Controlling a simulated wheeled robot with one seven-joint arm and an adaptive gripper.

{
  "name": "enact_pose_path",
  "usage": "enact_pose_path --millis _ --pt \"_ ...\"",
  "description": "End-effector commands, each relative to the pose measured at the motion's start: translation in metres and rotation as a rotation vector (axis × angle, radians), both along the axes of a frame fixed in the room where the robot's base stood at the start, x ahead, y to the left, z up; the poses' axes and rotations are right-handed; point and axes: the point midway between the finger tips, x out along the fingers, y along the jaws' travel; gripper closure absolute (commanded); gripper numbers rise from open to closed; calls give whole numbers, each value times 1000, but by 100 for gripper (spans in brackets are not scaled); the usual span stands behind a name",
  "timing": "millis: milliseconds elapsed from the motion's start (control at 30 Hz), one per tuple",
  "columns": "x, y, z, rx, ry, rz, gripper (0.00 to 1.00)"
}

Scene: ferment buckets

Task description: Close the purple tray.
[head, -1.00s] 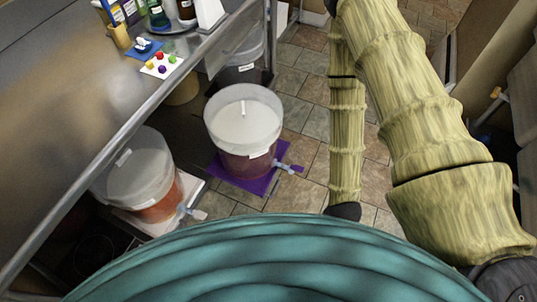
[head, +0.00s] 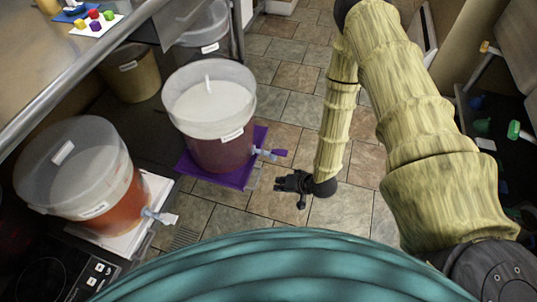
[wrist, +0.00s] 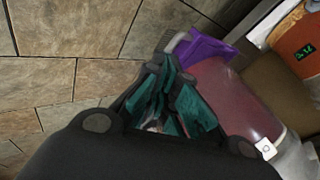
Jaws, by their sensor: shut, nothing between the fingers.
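The purple tray (head: 230,180) lies low by the floor in the head view, drawn out beyond the dark shelf's edge.
A second bucket (head: 128,195) of orange liquid stands on a white tray (head: 120,232) at the left. A steel counter (head: 75,65) overhangs at the upper left. Tiled floor (head: 285,105) is open behind and right of the purple tray.

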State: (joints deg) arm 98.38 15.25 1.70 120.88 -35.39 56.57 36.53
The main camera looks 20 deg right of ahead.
Motion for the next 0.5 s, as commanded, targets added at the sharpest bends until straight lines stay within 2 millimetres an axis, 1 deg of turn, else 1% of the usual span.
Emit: enact_pose_path --millis 33,300,500 --pt "11 -2 -22 28 -21 -12 100" --pt "62 -12 -66 199 -116 -56 100" --pt "92 -23 -94 320 -171 -70 100"
